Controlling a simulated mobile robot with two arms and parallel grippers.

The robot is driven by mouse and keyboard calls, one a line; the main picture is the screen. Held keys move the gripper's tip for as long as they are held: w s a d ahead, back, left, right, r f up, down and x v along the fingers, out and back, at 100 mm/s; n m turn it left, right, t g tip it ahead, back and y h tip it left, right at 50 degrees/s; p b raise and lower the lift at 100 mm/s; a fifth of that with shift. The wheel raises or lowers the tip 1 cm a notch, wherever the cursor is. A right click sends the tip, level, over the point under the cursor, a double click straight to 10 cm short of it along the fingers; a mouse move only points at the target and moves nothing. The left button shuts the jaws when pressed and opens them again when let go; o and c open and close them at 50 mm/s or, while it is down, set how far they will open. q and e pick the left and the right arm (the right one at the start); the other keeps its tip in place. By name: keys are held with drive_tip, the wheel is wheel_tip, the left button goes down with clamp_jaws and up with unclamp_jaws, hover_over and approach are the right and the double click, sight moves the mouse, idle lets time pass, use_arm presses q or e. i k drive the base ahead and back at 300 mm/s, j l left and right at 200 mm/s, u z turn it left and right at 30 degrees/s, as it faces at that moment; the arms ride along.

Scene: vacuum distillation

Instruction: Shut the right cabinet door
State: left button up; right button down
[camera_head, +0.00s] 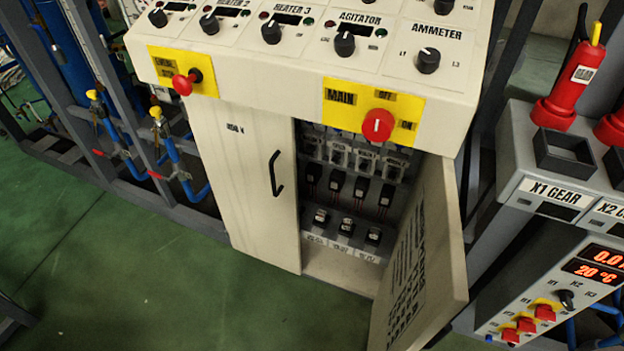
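The right cabinet door (425,265) stands open, hinged at the right side of the beige cabinet and swung out toward me. Its inner face carries black printed text. Through the opening the cabinet interior (345,185) shows rows of black breakers and switches with red wires. The left cabinet door (245,185) is shut and has a black handle (275,173). The outer face and any handle of the right door are hidden from this side. Neither of my grippers is clearly in view.
Above the doors is a sloped control panel (300,45) with knobs, a red emergency button (186,82) and a red main switch (377,125). A grey gear unit (540,230) stands close at the right. Blue pipes (175,165) are at the left. The green floor (170,285) in front is clear.

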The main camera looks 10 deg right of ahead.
sight(424, 286)
drive_tip(key=k+l, duration=0.1)
drive_tip(key=l, duration=0.35)
drive_tip(key=k+l, duration=0.1)
drive_tip(key=l, duration=0.35)
drive_tip(key=k+l, duration=0.15)
drive_tip(key=l, duration=0.35)
drive_tip(key=l+u, duration=0.1)
drive_tip(key=u, duration=1.15)
drive_tip(key=k+l+u, duration=0.1)
drive_tip(key=k+l, duration=0.9)
drive_tip(key=l, duration=0.2)
drive_tip(key=u, duration=0.05)
